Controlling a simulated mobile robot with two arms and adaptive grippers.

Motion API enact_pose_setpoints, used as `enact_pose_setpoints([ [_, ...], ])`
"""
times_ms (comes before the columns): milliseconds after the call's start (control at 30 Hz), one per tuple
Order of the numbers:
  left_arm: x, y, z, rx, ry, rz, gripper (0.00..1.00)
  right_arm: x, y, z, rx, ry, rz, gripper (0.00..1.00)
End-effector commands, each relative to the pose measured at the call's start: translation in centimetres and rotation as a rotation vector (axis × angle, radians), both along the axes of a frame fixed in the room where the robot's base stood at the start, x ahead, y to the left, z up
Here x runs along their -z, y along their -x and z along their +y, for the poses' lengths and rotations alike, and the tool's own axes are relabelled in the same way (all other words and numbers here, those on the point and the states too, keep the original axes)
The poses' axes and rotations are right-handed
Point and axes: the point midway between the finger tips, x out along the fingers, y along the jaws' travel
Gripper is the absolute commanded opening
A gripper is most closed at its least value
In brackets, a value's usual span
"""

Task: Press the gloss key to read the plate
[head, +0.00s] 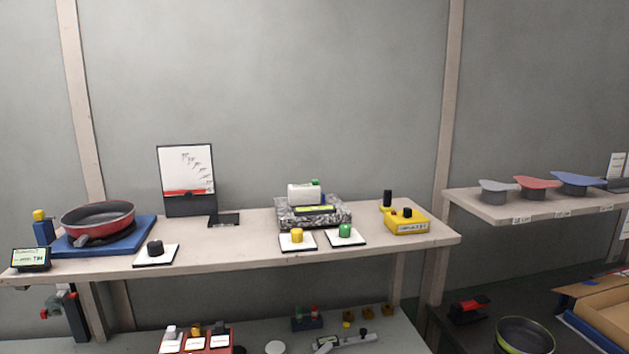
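A white device (304,193) with a green part on top sits on a speckled grey block (335,213). A lit yellow-green display (315,209) shows at the front of the block; its text is too small to read. In front of it stand a yellow key (297,236) and a green key (345,231), each on a white plate. A black key (155,248) on another white plate stands further left. No gloss label is readable, so I cannot tell which is the gloss key. Neither of my grippers shows.
A red pan (98,218) sits on a blue base (137,231) at the left, with a small display (31,259) beside it. A chart board (187,180) stands behind. A yellow box (407,222) stands at the right end. A right shelf (540,208) holds several coloured pieces.

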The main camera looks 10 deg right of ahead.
Motion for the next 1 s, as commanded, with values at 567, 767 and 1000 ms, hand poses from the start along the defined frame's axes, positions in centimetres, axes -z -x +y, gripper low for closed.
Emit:
enact_pose_setpoints([
  [567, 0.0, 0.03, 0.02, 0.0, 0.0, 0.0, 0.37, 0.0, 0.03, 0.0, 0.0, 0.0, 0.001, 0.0],
  [767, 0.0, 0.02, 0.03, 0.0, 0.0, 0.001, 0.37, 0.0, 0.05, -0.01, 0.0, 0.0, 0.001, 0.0],
  [1000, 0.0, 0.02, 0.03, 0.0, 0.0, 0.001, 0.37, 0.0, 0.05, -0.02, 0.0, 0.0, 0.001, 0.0],
])
